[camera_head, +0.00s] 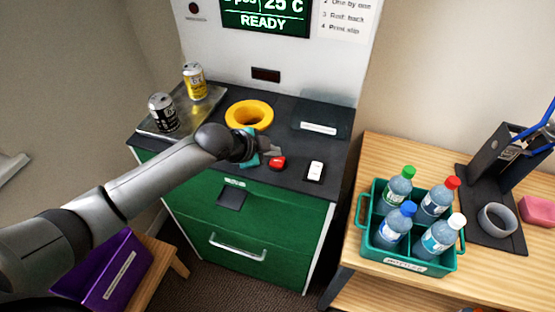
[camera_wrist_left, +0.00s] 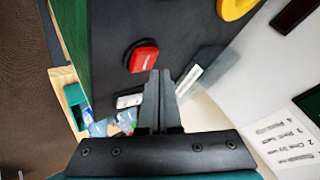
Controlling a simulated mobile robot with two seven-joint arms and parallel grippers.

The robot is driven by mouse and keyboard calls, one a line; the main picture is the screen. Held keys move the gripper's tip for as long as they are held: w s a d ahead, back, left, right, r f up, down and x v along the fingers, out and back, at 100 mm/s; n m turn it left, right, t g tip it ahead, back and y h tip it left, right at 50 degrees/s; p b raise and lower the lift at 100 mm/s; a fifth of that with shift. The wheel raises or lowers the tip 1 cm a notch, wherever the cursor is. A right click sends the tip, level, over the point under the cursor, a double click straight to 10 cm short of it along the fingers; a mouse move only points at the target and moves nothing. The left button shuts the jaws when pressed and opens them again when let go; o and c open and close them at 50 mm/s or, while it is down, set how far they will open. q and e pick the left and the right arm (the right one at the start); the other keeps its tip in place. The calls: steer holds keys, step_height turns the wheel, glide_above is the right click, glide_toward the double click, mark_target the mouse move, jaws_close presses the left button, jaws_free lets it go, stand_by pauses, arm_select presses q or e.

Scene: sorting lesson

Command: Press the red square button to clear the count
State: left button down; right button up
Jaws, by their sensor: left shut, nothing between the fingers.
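The red square button (camera_head: 277,162) sits on a black base on the dark top of the green machine (camera_head: 258,213). In the left wrist view the red button (camera_wrist_left: 144,58) is just left of and beyond my fingertips. My left gripper (camera_head: 273,150) is shut and empty, over the machine top close behind the button. Its fingers also show in the left wrist view (camera_wrist_left: 160,75), pressed together. I cannot tell how high the fingertips are above the top; they look apart from the button. A screen (camera_head: 266,15) on the machine reads READY. My right gripper is not in view.
A white button (camera_head: 315,171) is right of the red one. A yellow ring (camera_head: 249,115) lies behind, and a metal tray (camera_head: 206,107) with two cans is at left. A teal crate (camera_head: 408,264) of bottles stands on the wooden table at right.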

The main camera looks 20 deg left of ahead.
mark_target(273, 163)
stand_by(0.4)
arm_select(q)
steer(key=shift+f, duration=0.45)
steer(key=shift+f+b, duration=0.3)
steer(key=shift+f, duration=0.25)
stand_by(0.8)
steer(key=shift+r, duration=0.1)
steer(key=shift+r+p, duration=0.85)
steer(key=shift+p, duration=0.2)
step_height(273, 163, up, 5)
steer(key=p, duration=0.5)
steer(key=shift+r, duration=0.1)
